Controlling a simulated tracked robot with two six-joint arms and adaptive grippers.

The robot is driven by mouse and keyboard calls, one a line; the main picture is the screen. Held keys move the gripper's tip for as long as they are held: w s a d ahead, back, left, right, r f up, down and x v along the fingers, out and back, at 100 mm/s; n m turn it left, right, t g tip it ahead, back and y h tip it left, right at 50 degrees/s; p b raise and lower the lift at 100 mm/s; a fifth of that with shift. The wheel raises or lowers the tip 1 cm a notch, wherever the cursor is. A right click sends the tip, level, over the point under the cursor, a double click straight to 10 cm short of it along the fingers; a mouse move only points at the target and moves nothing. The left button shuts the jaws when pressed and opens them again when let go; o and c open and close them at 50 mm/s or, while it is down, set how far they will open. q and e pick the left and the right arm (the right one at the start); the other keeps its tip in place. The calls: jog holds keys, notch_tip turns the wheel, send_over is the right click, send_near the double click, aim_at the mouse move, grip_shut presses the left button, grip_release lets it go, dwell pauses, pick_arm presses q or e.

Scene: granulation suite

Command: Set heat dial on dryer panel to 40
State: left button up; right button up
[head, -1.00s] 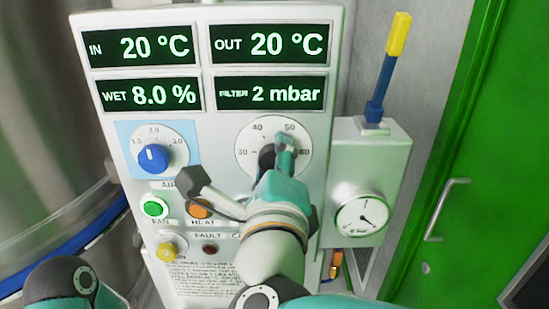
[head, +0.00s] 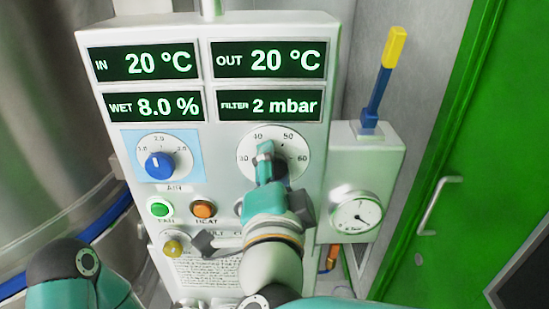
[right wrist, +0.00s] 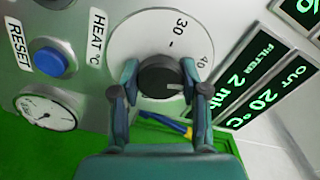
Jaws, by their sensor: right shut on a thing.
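The heat dial (head: 301,141) is a white round face marked 30 to 60 with a black knob, on the right of the dryer panel (head: 227,184). In the right wrist view the dark knob (right wrist: 158,76) sits between the two fingers of my right gripper (right wrist: 160,88), which is shut on it. The knob's pale mark points right, roughly to the 40 side; the right finger hides part of the scale there. In the head view my right gripper (head: 268,165) covers much of the knob.
The blue air dial (head: 159,165), green fan button (head: 160,209) and orange heat button (head: 204,209) are left of my right arm. A pressure gauge (head: 356,216) and a blue-yellow lever (head: 380,80) are at right. A blue reset button (right wrist: 50,58) shows near the dial.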

jog(key=shift+f+n+p, duration=0.3)
jog(key=shift+n+p, duration=0.25)
jog(key=shift+n, duration=0.75)
jog(key=shift+a+f, duration=0.1)
jog(key=o, duration=1.1)
jog(key=shift+o, duration=0.2)
jog(key=shift+r, duration=0.25)
jog(key=s, duration=1.2)
